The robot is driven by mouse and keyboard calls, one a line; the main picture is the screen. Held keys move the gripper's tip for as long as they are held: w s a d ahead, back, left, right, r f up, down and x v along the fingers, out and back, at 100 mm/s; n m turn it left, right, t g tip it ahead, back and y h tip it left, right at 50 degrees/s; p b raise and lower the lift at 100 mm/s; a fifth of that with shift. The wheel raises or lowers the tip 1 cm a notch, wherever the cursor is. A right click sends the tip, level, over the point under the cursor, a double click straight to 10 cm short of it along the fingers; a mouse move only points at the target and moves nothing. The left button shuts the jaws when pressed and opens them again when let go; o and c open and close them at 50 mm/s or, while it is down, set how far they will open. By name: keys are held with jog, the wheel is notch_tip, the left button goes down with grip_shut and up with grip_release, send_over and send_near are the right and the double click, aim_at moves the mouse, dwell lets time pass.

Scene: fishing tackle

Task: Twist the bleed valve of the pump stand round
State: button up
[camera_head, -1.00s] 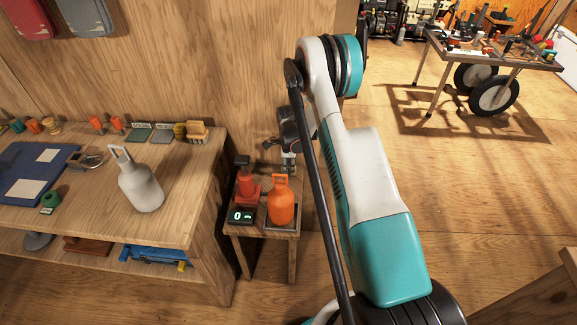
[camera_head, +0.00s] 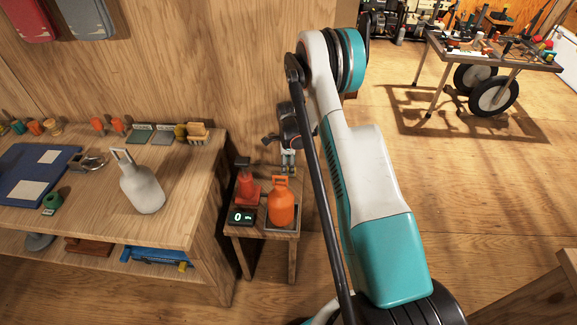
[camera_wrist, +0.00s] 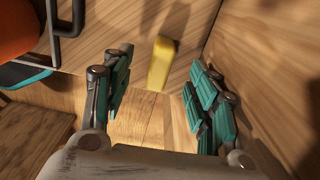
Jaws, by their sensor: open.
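The pump stand (camera_head: 262,233) is a small wooden table beside the bench in the head view. It carries a red pump (camera_head: 248,190), an orange canister (camera_head: 281,207) and a dark gauge (camera_head: 241,217) reading 0. In the wrist view, a small yellow block-like lever (camera_wrist: 162,62) stands on a wooden surface; it looks like the bleed valve, but I cannot be certain. My gripper (camera_wrist: 160,72) is open, with the lever between and beyond its fingers, touching neither. In the head view my gripper (camera_head: 288,160) hangs at the stand's back edge, and the valve is not discernible there.
In the wrist view an orange rounded body (camera_wrist: 18,28) and a dark bent handle (camera_wrist: 68,22) lie left of my fingers. A wooden wall (camera_wrist: 270,60) rises close on the right. The workbench (camera_head: 195,215) with a grey jug (camera_head: 141,187) stands left of the stand.

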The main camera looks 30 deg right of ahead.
jog(key=shift+r+p, duration=0.75)
jog(key=shift+r, duration=1.55)
jog(key=shift+r, duration=0.2)
jog(key=s+a+r+n+t, duration=0.1)
jog(key=s+a+r+n, duration=0.25)
jog(key=r, duration=0.65)
jog(key=s+a+r+n+t, duration=0.1)
jog(key=s+a+r+n, duration=0.25)
jog(key=r, duration=0.65)
jog(key=s+a+r+n+t, duration=0.15)
jog(key=a+r+n, duration=0.3)
jog(key=r, duration=0.55)
jog(key=s+a+r+n+t, duration=0.1)
jog(key=s+a+r+n, duration=0.1)
jog(key=s+n, duration=0.2)
jog(key=s+a+r+n+t, duration=0.1)
jog(key=s+a+r+n, duration=0.1)
jog(key=s, duration=0.9)
jog(key=s+a+r+n+t, duration=0.1)
jog(key=s+a+r+n, duration=0.1)
jog(key=s+a+n, duration=0.2)
jog(key=s+n, duration=0.3)
jog(key=shift+s+r+t, duration=0.25)
jog(key=shift+r+t, duration=0.1)
